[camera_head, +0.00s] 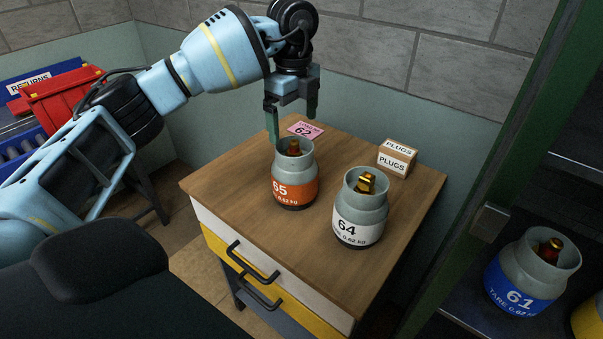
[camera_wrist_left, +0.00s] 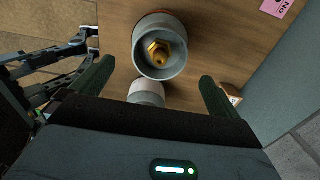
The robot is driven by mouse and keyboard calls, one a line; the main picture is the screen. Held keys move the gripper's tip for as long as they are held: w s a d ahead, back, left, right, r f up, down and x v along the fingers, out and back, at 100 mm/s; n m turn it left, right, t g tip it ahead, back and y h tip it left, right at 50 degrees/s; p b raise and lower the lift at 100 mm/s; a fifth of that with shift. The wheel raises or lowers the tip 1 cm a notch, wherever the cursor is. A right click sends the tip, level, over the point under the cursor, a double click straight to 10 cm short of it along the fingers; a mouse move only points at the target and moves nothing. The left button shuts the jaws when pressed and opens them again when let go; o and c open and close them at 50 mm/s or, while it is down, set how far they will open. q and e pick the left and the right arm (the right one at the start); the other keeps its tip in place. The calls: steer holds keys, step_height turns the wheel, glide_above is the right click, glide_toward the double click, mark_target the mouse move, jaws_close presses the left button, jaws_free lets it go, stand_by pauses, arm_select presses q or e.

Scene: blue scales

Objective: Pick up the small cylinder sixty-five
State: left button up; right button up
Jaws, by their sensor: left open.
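The small cylinder 65 (camera_head: 294,185), grey with an orange label and a reddish-brass valve, stands upright on the wooden cabinet top (camera_head: 330,280). In the left wrist view cylinder 65 (camera_wrist_left: 178,67) is seen from above, its brass valve inside the collar. My left gripper (camera_head: 293,126) is open and empty, with its fingers pointing down above and just behind the collar of 65. In the left wrist view its fingers are spread wide, and the collar lies in line with the gap between them. My right gripper is not in view.
Cylinder 64 (camera_head: 358,228), with a white label, stands right of 65. A plugs box (camera_head: 396,159) and a pink card marked 62 (camera_head: 305,130) are near the wall. Cylinder 61 (camera_head: 520,285) sits on a shelf at right. Red and blue bins (camera_head: 65,95) are at left.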

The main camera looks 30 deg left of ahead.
mark_target(294, 141)
arm_select(q)
step_height(294, 141, down, 2)
steer(key=shift+f, duration=0.75)
step_height(294, 141, down, 4)
steer(key=shift+f, duration=0.2)
steer(key=c, duration=1.1)
steer(key=shift+r, duration=0.1)
steer(key=c, duration=0.9)
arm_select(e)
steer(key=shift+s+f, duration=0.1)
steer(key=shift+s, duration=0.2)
arm_select(q)
steer(key=shift+w+r, duration=0.1)
